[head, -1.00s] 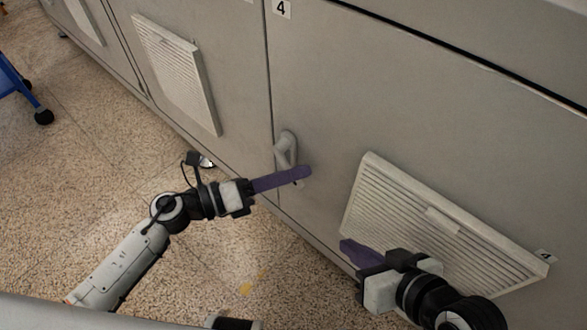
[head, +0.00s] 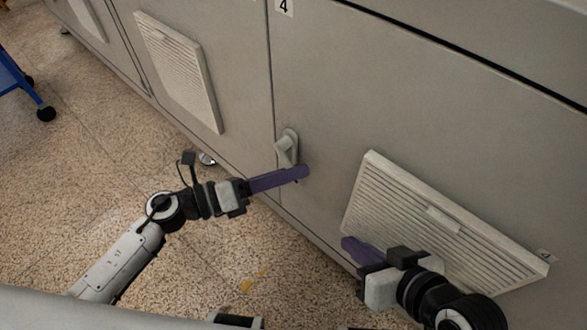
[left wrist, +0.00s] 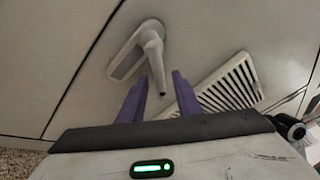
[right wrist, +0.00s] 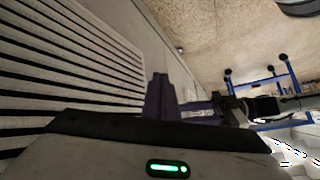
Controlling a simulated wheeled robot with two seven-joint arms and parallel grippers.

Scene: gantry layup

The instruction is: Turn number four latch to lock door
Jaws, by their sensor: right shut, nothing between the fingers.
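The grey latch (head: 286,148) sits near the left edge of the grey door (head: 330,100) under the number 4 label (head: 284,7). My left gripper (head: 304,172) is at the lower end of the latch. In the left wrist view the latch handle (left wrist: 153,55) swings out from its plate, its tip lying between the two purple fingers (left wrist: 158,92). These fingers are apart, with gaps beside the handle. My right gripper (head: 350,244) is shut and empty in front of the vent, low on the right. Its purple fingers are together in the right wrist view (right wrist: 158,95).
A white louvred vent (head: 440,215) stands out from the door beside my right gripper. Another vent (head: 178,70) is on the panel to the left. Speckled floor (head: 90,140) lies open at left, with a blue wheeled cart (head: 22,85) at its far side.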

